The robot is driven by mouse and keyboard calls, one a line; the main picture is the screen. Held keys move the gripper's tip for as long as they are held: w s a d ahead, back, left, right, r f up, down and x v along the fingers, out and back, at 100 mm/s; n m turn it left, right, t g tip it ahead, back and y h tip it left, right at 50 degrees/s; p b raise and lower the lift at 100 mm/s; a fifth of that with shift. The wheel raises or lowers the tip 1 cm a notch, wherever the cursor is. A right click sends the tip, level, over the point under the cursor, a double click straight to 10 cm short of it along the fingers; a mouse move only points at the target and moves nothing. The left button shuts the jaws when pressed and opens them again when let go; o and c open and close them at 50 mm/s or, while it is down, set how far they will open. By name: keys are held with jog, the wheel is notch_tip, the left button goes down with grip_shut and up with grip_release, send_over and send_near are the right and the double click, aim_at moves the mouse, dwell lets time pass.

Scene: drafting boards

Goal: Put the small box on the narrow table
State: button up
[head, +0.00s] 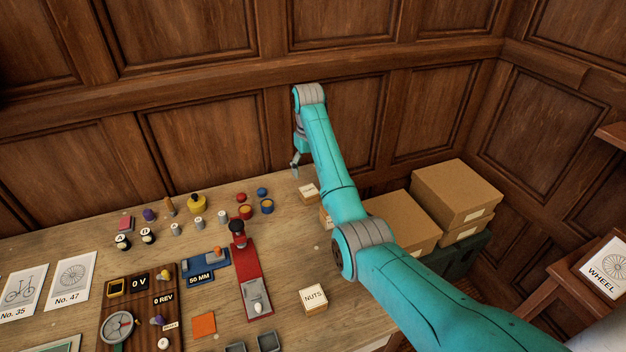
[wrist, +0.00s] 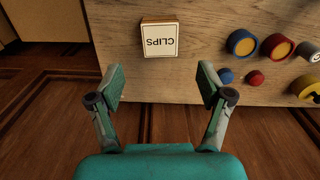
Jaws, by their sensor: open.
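Small labelled boxes stand on the wooden workbench (head: 200,262). One box (head: 309,191) is near its far edge, just below my gripper (head: 297,166) in the head view. In the wrist view a white-topped box marked CLIPS (wrist: 159,39) lies ahead of my gripper (wrist: 160,85), whose fingers are apart and empty. A box marked NUTS (head: 314,298) stands at the front right of the bench. Another small box (head: 326,219) is partly hidden behind my arm. A dark wooden table (head: 560,276), perhaps the narrow one, is cut off at the right edge.
Large cardboard boxes (head: 456,192) are stacked right of the bench. A red lever device (head: 250,280), a blue gauge (head: 206,268) and several small pots and knobs crowd the bench. A WHEEL card (head: 606,266) lies on the right table. Panelled walls close off the back.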

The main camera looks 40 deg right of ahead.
aim_at(309, 190)
jog(key=shift+o, duration=0.5)
jog(key=shift+r, duration=0.2)
jog(key=shift+s+f+t, duration=0.45)
jog(key=shift+s+t, duration=0.25)
jog(key=f+t, duration=0.1)
jog(key=s+f+t, duration=0.1)
jog(key=f, duration=0.1)
jog(key=f+t, duration=0.1)
jog(key=shift+s+a+f+h, duration=0.15)
jog(key=shift+s+f+h, duration=0.1)
jog(key=shift+s+h, duration=0.15)
jog(key=shift+w+r+x, duration=0.1)
jog(key=shift+w+x, duration=0.1)
jog(key=shift+x, duration=0.7)
jog(key=shift+w+r+x, duration=0.1)
jog(key=shift+w+x, duration=0.1)
jog(key=shift+x, duration=0.7)
jog(key=shift+w+r+x, duration=0.1)
jog(key=shift+w+x, duration=0.1)
jog(key=shift+x, duration=0.7)
jog(key=shift+a, duration=0.1)
jog(key=c, duration=1.4)
